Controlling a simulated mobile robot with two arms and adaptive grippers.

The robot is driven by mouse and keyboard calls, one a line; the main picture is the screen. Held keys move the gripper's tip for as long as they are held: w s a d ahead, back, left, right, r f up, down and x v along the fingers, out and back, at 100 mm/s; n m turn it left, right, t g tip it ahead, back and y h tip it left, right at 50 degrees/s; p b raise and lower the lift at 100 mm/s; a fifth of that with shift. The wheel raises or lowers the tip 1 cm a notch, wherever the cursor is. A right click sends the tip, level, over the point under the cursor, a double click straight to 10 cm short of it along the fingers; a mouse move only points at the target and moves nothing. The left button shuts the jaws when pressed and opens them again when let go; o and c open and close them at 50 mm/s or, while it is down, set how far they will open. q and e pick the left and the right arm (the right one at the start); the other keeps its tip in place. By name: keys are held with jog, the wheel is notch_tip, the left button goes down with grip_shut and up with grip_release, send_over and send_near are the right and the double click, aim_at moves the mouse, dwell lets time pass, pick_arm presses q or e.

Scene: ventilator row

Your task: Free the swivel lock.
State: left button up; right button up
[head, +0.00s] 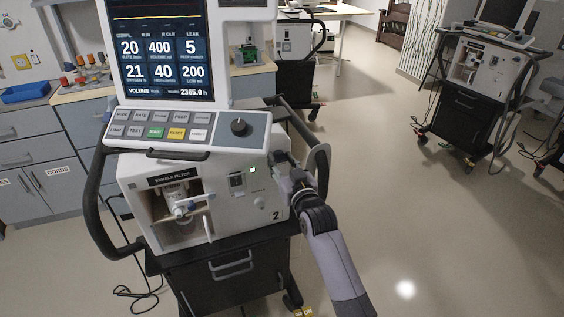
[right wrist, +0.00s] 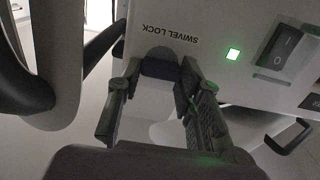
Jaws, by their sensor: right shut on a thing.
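The ventilator numbered 2 (head: 138,178) stands on a black cart in the middle of the head view. Its swivel lock (right wrist: 160,67) is a dark knob on the white panel beside the printed words SWIVEL LOCK, upside down in the right wrist view. My right gripper (right wrist: 156,80) is shut on the swivel lock, one finger on each side of it. In the head view my right gripper (head: 284,165) is at the right end of the ventilator's front and hides the knob. My left gripper is not in view.
A green light (right wrist: 233,54) and a power switch (right wrist: 279,46) sit beside the lock. A dark, pale-sided handle bar (head: 320,165) is close to the right of my gripper. Another ventilator cart (head: 455,125) stands at the right. The floor between is clear.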

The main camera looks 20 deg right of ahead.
jog(key=shift+c, duration=0.2)
jog(key=m+p, duration=0.2)
jog(key=m, duration=0.1)
jog(key=shift+r+m+p, duration=0.1)
jog(key=shift+m+p, duration=0.25)
jog(key=shift+m, duration=0.05)
jog(key=m+p, duration=0.1)
jog(key=m, duration=0.3)
jog(key=shift+d+p, duration=0.15)
jog(key=shift+p, duration=0.25)
jog(key=m+p, duration=0.1)
jog(key=m, duration=0.4)
jog(key=shift+f, duration=0.2)
jog(key=m, duration=0.5)
jog(key=shift+d+f, duration=0.1)
jog(key=o, duration=1.2)
jog(key=shift+c, duration=0.2)
